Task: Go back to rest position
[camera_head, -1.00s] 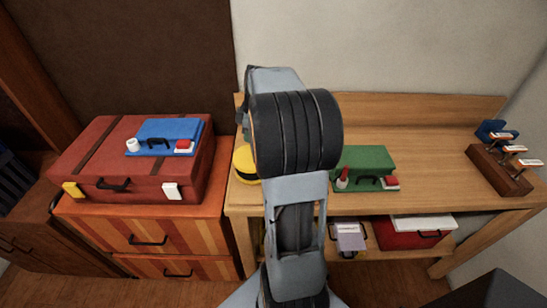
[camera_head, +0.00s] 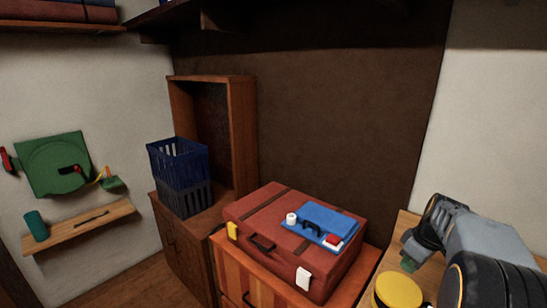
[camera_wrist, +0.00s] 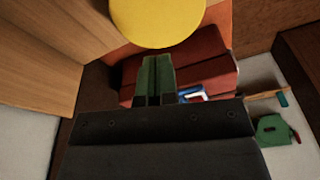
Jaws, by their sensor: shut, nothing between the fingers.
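My gripper (camera_head: 409,263) shows at the lower right of the head view, with its green fingertips pointing down beside a yellow round object (camera_head: 398,291) on the wooden workbench (camera_head: 402,226). In the wrist view the two green fingers (camera_wrist: 156,76) are together with nothing between them. The yellow object (camera_wrist: 158,20) shows at the top of that view, apart from the fingers. My arm's grey and black links cover part of the bench at the lower right of the head view.
A green panel (camera_head: 52,165) hangs above a small wall shelf (camera_head: 85,226).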

